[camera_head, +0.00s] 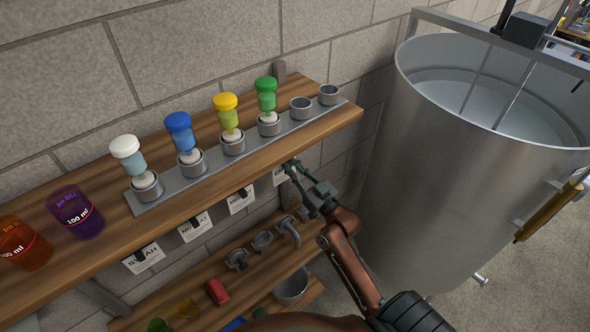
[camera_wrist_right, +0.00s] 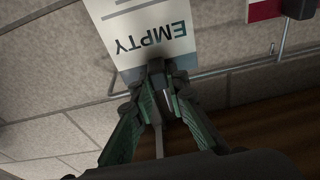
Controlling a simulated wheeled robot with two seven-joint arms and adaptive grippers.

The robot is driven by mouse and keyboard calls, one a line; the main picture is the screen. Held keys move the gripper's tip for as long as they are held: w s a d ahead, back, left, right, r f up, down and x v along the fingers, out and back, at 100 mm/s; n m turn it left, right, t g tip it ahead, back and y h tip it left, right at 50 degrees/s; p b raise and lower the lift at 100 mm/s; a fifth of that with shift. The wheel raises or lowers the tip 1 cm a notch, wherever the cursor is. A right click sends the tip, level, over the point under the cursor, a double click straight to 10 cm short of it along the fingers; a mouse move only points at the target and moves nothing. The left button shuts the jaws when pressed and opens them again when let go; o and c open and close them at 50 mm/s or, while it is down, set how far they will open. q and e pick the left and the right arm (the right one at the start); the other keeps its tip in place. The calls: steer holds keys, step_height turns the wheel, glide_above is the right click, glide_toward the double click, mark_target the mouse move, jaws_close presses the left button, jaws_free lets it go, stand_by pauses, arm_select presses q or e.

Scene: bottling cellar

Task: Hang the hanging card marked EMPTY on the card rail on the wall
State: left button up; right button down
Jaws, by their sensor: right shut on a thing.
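The EMPTY card (camera_wrist_right: 155,35) is white with a grey band, and its lettering appears upside down in the wrist view. My right gripper (camera_wrist_right: 165,92) is shut on its dark clip end. In the head view the right gripper (camera_head: 293,168) is just under the upper shelf's front edge, and a white card (camera_head: 281,177) shows beside its fingers. The card rail (camera_wrist_right: 255,63) is a thin grey rod along the wall, close to the held card. I cannot tell whether the clip is on the rail. My left gripper is not in view.
Other cards (camera_head: 240,201) hang in a row under the upper shelf (camera_head: 225,180). Above them stand capped bottles in a metal holder (camera_head: 205,172) and measuring cups (camera_head: 76,212). A large steel tank (camera_head: 440,190) stands right.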

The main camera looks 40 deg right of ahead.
steer(key=shift+w+a, duration=0.1)
steer(key=shift+w, duration=0.6)
steer(key=shift+w+f, duration=0.15)
steer(key=shift+w, duration=0.1)
steer(key=shift+f+b, duration=1.15)
steer(key=shift+f, duration=0.2)
steer(key=c, duration=1.8)
jaws_free()
steer(key=v, duration=1.2)
